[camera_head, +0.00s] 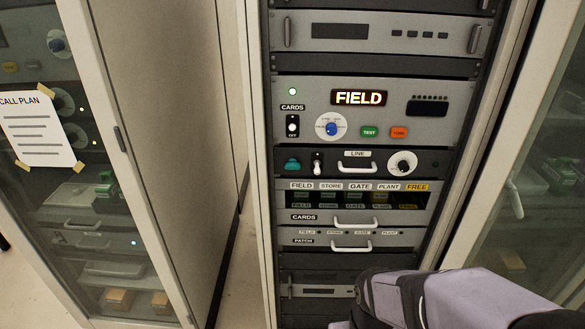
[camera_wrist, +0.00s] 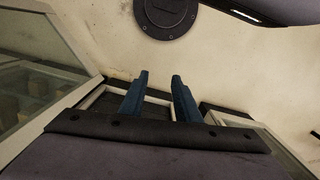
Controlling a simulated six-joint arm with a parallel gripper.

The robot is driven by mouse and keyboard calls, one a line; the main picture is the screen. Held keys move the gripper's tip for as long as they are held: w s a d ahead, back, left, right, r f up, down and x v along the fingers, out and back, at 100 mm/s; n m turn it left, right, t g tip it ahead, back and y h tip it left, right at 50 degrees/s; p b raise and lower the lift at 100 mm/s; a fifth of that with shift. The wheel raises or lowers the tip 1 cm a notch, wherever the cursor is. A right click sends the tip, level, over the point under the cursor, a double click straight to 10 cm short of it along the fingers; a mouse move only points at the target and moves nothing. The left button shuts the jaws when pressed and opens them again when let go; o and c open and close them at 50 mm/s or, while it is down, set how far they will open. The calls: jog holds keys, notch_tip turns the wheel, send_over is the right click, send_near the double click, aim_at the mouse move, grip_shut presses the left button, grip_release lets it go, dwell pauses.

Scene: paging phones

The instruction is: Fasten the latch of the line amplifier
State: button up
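The line amplifier (camera_head: 334,162) is the dark rack unit labelled LINE, below the FIELD panel. From left to right it has a teal latch piece (camera_head: 292,164), a small toggle switch (camera_head: 317,163), a white handle (camera_head: 357,165) and a round dial (camera_head: 402,164). The teal piece is too small to tell its exact position. My gripper (camera_wrist: 160,76) shows in the wrist view with two blue fingers apart and nothing between them. In the head view only my purple arm shows at lower right, below the line amplifier; the fingers cannot be made out there.
Above is the FIELD panel (camera_head: 455,98) with a knob and buttons. Below are the card unit (camera_head: 296,199) and the patch unit (camera_head: 290,236), with protruding handles. A glass-door cabinet (camera_head: 128,150) stands left. An open frame door (camera_head: 505,120) borders the rack's right side.

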jog(key=w+a+f+n+p, duration=0.15)
jog(key=a+f, duration=0.25)
jog(key=a, duration=0.8)
jog(key=w+a+m+t+y, duration=0.2)
jog(key=w+a, duration=0.3)
jog(key=w, duration=0.1)
jog(key=m+t+h, duration=0.2)
jog(key=m+t, duration=1.5)
jog(key=m, duration=0.2)
send_near(293, 168)
jog(key=w, duration=0.2)
jog(key=shift+s+a+r, duration=0.1)
jog(key=shift+s+r, duration=0.05)
jog(key=shift+s, duration=0.05)
jog(key=shift+w, duration=0.1)
jog(key=shift+w+p, duration=1.85)
jog(key=shift+w, duration=1.7)
